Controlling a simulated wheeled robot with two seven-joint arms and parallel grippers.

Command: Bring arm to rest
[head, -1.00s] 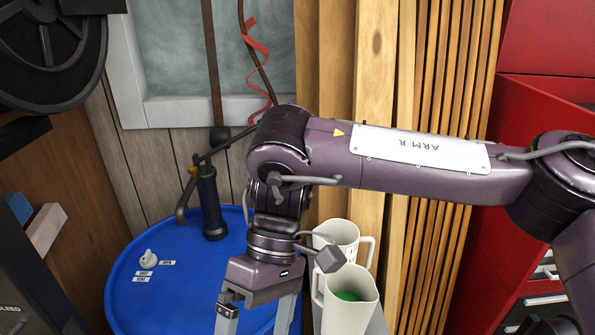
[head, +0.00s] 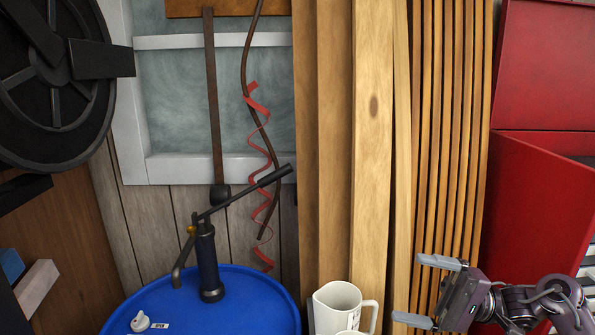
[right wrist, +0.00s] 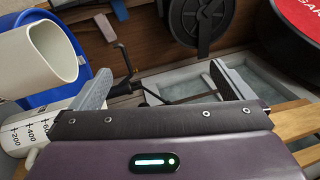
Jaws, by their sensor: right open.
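My right arm with its purple gripper (head: 434,292) is at the lower right of the head view, in front of the wooden planks. Its two grey fingers point left and stand apart with nothing between them. In the right wrist view the same open gripper (right wrist: 158,82) shows both fingers spread wide and empty. A white jug (head: 342,308) stands left of the gripper in the head view, apart from it in the picture. My left gripper is not in view.
A blue drum (head: 240,295) with a hand pump (head: 207,255) stands at the lower left. A red cabinet (head: 545,190) with an open drawer is at the right. Tall planks (head: 370,150) lean behind. A measuring jug (right wrist: 30,130) is close to the gripper in the wrist view.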

